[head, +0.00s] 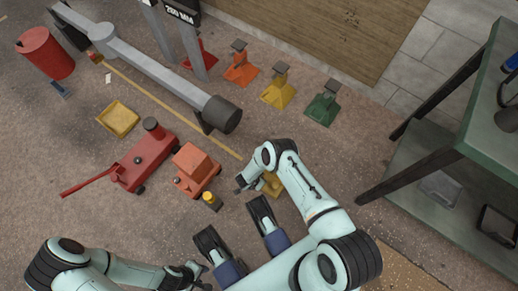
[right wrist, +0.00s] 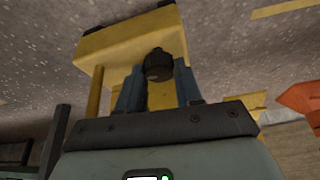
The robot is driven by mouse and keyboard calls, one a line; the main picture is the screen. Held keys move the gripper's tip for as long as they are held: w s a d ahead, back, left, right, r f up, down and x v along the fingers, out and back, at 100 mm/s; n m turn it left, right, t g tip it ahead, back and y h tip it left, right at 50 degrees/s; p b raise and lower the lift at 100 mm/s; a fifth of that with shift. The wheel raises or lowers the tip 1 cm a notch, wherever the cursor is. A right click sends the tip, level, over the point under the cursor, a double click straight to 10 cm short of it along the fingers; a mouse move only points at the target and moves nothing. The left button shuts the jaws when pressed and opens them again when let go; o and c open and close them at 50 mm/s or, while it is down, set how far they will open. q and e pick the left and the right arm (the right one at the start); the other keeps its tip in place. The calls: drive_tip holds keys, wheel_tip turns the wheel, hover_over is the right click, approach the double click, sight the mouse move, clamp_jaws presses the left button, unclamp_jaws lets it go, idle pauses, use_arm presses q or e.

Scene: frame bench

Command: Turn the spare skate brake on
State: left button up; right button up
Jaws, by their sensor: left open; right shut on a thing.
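A yellow piece with a dark round knob, which looks like the spare skate (right wrist: 105,40), fills the upper middle of the right wrist view. My right gripper (right wrist: 158,88) is shut on its yellow part just below the knob, one blue finger on each side. In the head view the yellow skate (head: 271,186) shows only in part, behind my right arm. The brake's setting cannot be told.
A grey beam (head: 160,68) crosses the back. A green-topped bench (head: 485,110) stands at right.

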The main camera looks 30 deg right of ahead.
drive_tip(key=shift+n+t, duration=0.3)
drive_tip(key=shift+n, duration=0.4)
drive_tip(key=o, duration=0.8)
drive_tip(key=shift+c, duration=0.2)
drive_tip(key=shift+r, duration=0.1)
use_arm(q)
drive_tip(key=w+d+r+t+p, duration=0.1)
drive_tip(key=w+r+t+p, duration=0.2)
drive_tip(key=w, duration=0.6)
wheel_tip(320, 180, up, 4)
drive_tip(key=shift+w+d+f+m+t+p, duration=0.15)
drive_tip(key=shift+w+f+m+t+p, duration=0.2)
drive_tip(key=shift+p, duration=0.7)
use_arm(e)
drive_tip(key=v, duration=1.3)
drive_tip(key=shift+r, duration=0.15)
use_arm(q)
drive_tip(key=shift+r, duration=0.15)
use_arm(e)
drive_tip(key=shift+r, duration=0.1)
